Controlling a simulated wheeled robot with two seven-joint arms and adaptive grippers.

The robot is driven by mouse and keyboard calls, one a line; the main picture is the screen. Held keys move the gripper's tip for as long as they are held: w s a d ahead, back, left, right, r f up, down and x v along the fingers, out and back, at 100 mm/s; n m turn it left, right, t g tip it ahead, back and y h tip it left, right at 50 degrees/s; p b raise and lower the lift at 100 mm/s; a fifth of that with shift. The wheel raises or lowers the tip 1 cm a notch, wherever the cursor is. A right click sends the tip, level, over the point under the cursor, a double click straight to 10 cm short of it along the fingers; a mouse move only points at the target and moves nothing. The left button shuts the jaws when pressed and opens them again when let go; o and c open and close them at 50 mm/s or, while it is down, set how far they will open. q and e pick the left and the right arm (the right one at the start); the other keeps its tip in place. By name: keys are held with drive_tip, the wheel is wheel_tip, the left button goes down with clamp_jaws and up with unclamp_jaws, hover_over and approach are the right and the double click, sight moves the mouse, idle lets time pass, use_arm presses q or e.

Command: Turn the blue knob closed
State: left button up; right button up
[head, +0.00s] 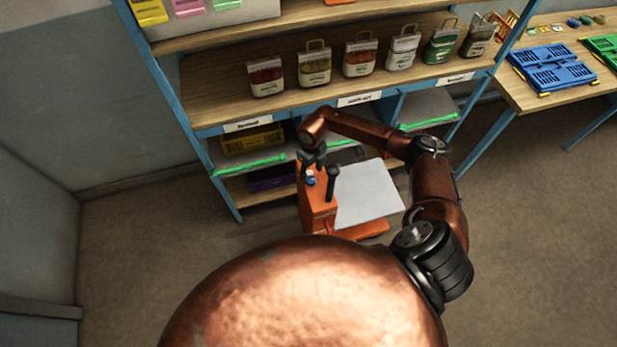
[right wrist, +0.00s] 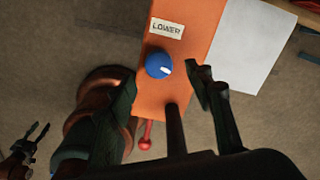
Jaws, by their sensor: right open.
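The blue knob (right wrist: 159,66) sits on the orange column (right wrist: 187,30), beside a "LOWER" label (right wrist: 167,28). Its white mark points to the right in the right wrist view. In the head view the knob (head: 310,181) is small, on top of the orange column (head: 318,205). My right gripper (right wrist: 165,78) is open, its fingers on either side of the knob in that view, with no clear contact. In the head view the right gripper (head: 312,160) is just above the knob. My left gripper (right wrist: 37,132) shows small at lower left of the wrist view, fingers apart.
A white platform (head: 368,193) lies right of the column. The shelf unit (head: 215,112) with several small sacks stands behind. Floor at left is clear.

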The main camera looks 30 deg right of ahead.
sight(311, 179)
drive_tip(key=shift+f, duration=2.5)
drive_tip(key=shift+c, duration=0.6)
drive_tip(key=c, duration=1)
drive_tip(key=shift+c, duration=0.2)
